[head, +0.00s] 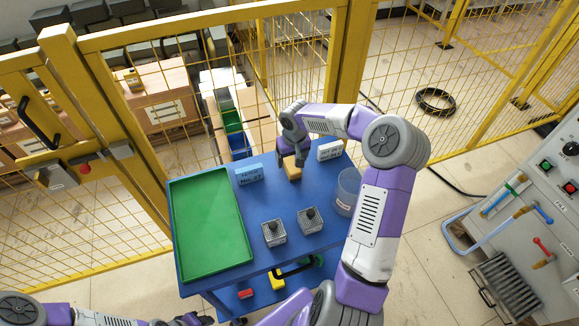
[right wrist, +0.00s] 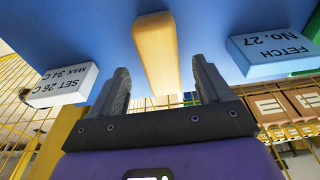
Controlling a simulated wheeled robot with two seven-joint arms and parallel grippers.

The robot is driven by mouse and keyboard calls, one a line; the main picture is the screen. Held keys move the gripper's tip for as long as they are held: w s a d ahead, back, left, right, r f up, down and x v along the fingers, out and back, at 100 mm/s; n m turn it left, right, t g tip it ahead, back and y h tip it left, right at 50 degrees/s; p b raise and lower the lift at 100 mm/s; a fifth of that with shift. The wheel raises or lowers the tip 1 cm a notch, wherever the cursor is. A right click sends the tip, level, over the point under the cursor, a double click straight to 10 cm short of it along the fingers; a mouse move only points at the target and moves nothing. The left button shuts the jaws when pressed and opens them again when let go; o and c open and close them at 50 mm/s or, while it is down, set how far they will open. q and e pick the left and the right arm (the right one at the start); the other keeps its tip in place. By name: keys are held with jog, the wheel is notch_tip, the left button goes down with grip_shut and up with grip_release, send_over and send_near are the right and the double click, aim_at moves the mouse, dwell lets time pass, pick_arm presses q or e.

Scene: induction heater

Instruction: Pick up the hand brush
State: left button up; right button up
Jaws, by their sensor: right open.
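The hand brush (head: 293,172) shows as a tan wooden block near the back edge of the blue table; its bristles are not visible. In the right wrist view the brush (right wrist: 156,45) points away from the camera, its near end between my fingers. My right gripper (head: 291,158) is open above the brush's far end. In the right wrist view the fingers of the gripper (right wrist: 161,68) stand on both sides with gaps, not touching it. My left arm enters at the bottom left; the state of its gripper (head: 190,319) is unclear.
The blue table (head: 217,163) holds a green tray (head: 210,225), a blue FETCH block (head: 249,175), a white SET block (head: 330,150), a clear beaker (head: 348,190) and two metal-framed cubes (head: 274,232). Yellow fencing (head: 120,150) stands behind; a control panel (head: 545,190) is right.

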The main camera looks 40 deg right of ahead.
aim_at(291, 162)
jog(key=f, duration=0.2)
jog(key=f+b, duration=0.1)
jog(key=shift+w+d+f, duration=0.1)
jog(key=shift+w+f, duration=0.25)
jog(key=shift+w, duration=0.05)
jog(key=c, duration=1.2)
notch_tip(291, 162, up, 10)
jog(key=p, duration=0.3)
